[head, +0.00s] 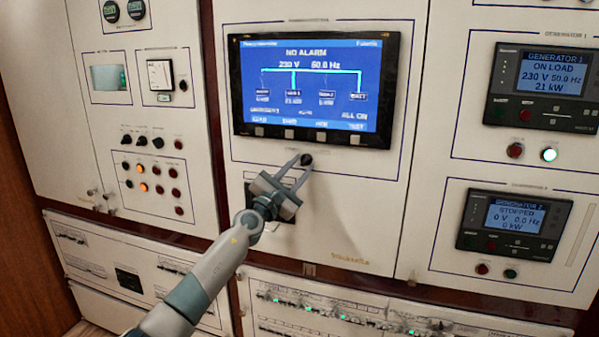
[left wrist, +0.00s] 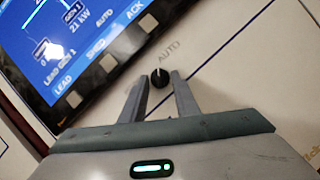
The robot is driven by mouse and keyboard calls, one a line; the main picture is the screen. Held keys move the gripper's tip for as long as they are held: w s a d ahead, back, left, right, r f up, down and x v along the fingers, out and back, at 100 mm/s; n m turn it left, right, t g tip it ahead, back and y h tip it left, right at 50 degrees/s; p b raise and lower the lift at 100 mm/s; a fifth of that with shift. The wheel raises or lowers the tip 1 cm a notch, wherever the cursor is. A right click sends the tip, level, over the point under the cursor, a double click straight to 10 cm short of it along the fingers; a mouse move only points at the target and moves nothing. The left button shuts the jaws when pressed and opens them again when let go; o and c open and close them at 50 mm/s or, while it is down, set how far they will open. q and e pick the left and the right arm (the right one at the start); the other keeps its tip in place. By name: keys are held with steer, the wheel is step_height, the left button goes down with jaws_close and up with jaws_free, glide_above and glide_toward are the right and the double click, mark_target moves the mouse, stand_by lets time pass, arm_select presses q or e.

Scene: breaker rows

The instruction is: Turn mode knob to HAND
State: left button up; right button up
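The mode knob (head: 306,159) is a small black knob on the white panel below the large screen. It also shows in the left wrist view (left wrist: 160,77), with a light pointer mark that seems to face the AUTO label (left wrist: 169,52). My left gripper (head: 298,161) reaches it from the lower left. In the left wrist view its two fingers (left wrist: 158,80) are apart, with the knob between or just beyond their tips. I cannot tell whether they touch it. A HAND label is not readable; the gripper covers part of the panel. My right gripper is not in view.
The large blue screen (head: 311,85) with a row of buttons sits just above the knob. Generator displays (head: 542,88) are on the right panel. Lamps and buttons (head: 152,180) are on the left panel. The panel right of the knob is clear.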

arm_select(q)
jaws_close()
steer(key=shift+n, duration=0.4)
steer(key=shift+d+f+n+t+y, duration=0.15)
steer(key=shift+n+t+y, duration=0.45)
steer(key=shift+n, duration=0.6)
steer(key=n+y, duration=0.1)
steer(key=n, duration=0.2)
steer(key=n+t+y, duration=0.1)
steer(key=n+y, duration=0.1)
steer(key=n, duration=0.1)
steer(key=shift+s+d+n+t, duration=0.1)
steer(key=shift+d+n+t, duration=0.1)
steer(key=shift+n+t, duration=0.1)
steer(key=n+y, duration=0.1)
steer(key=n, duration=0.1)
steer(key=n+y, duration=0.1)
steer(key=n, duration=0.1)
steer(key=n+y, duration=0.1)
steer(key=n, duration=0.1)
steer(key=shift+s+d, duration=0.1)
steer(key=shift+d, duration=0.15)
steer(key=shift+n+y, duration=1.1)
steer(key=shift+n, duration=1.1)
